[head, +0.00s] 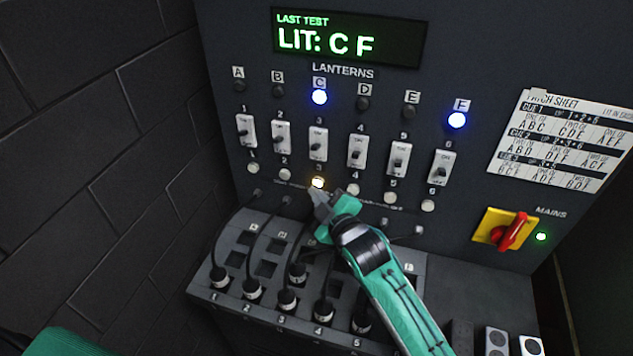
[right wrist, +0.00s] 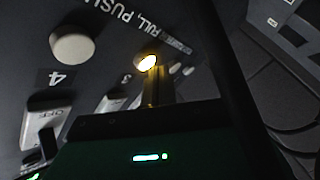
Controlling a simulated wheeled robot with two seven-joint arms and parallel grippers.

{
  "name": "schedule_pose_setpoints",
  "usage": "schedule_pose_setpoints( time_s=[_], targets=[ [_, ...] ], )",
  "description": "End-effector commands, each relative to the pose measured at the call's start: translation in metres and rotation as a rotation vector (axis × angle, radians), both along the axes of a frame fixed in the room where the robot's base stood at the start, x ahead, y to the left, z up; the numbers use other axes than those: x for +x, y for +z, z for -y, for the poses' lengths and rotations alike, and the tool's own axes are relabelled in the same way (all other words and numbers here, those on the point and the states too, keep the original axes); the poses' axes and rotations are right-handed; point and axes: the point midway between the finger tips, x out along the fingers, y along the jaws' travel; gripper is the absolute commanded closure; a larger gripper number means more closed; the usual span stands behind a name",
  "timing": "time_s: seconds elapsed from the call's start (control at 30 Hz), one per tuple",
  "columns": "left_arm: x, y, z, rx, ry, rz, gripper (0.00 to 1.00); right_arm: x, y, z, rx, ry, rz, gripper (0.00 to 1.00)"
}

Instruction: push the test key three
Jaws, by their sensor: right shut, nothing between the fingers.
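Test key three (head: 318,183) glows warm yellow in the row of round keys under the switches. The other keys in the row are pale and unlit. My right gripper (head: 317,196) is shut and empty, its tips right at the lower edge of key three. In the right wrist view the lit key (right wrist: 147,62) shows just past the fingertip (right wrist: 154,88); I cannot tell whether they touch. Key four (right wrist: 73,47) stands beside it, unlit. My left gripper is not in view.
The display (head: 346,40) reads "LAST TEST LIT: C F". Lanterns C (head: 319,97) and F (head: 457,120) shine blue. Switches line the panel above the keys. Below is a patch shelf (head: 205,283) with black cables. A red mains switch (head: 510,232) and patch sheet (head: 560,140) are at right.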

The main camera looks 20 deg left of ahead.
Motion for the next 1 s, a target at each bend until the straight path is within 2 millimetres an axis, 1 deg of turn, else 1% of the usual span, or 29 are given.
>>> schedule_pose_setpoints(
  time_s=[0.03, 0.3, 0.4, 0.8, 1.0],
  targets=[
    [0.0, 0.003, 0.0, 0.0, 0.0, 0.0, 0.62, -0.002, 0.001, 0.0, 0.0, 0.0, 0.0, 1.0],
    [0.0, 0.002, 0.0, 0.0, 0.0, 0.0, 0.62, -0.004, 0.001, 0.0, 0.0, -0.001, 0.001, 1.0],
    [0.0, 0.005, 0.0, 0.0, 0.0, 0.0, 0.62, -0.007, 0.001, 0.0, 0.0, 0.001, 0.0, 1.0],
    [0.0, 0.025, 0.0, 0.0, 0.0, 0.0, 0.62, -0.046, 0.003, -0.001, 0.001, 0.0, -0.001, 1.0],
    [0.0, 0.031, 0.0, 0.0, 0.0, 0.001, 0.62, -0.061, 0.001, -0.002, 0.0, 0.0, 0.0, 1.0]
  ],
)
